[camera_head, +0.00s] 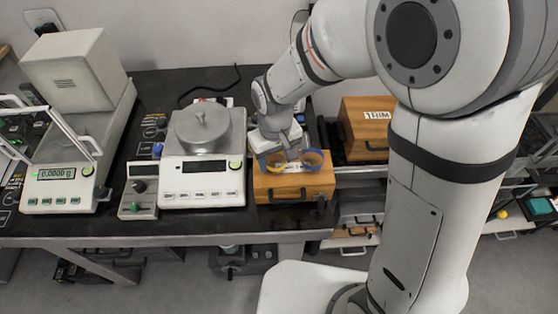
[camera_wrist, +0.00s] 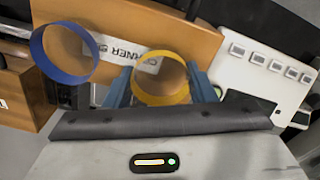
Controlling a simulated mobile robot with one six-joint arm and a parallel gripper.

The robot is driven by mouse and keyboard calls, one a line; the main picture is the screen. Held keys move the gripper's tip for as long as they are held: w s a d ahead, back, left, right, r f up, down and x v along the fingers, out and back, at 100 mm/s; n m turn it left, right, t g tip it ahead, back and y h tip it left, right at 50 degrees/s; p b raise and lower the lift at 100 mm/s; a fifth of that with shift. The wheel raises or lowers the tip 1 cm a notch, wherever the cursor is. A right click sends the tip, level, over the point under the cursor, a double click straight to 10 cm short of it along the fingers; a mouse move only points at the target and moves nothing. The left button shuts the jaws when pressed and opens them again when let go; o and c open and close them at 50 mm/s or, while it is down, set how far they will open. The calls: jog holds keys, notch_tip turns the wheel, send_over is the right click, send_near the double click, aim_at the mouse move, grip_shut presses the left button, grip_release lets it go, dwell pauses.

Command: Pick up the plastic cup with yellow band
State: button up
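The plastic cup with yellow band (camera_wrist: 162,98) is clear-walled and sits on or just above a wooden box, between the two blue fingers of my gripper (camera_wrist: 162,86). One finger is on each side, close against the band. I cannot tell whether they press on it. In the head view the yellow band (camera_head: 268,167) shows partly below my gripper (camera_head: 281,153). A similar cup with a blue band (camera_wrist: 42,62) stands beside it on the left in the wrist view, and to the right in the head view (camera_head: 325,166).
The wooden box (camera_head: 290,190) has a handle and a white label (camera_wrist: 120,52). A balance (camera_head: 203,170) with a round metal pan stands to its left. Another wooden box labelled TRIM (camera_head: 365,133) stands at the back right. A larger balance (camera_head: 75,70) stands far left.

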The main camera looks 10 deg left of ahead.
jog(key=c, duration=0.5)
jog(key=shift+o, duration=0.2)
jog(key=shift+r, duration=0.1)
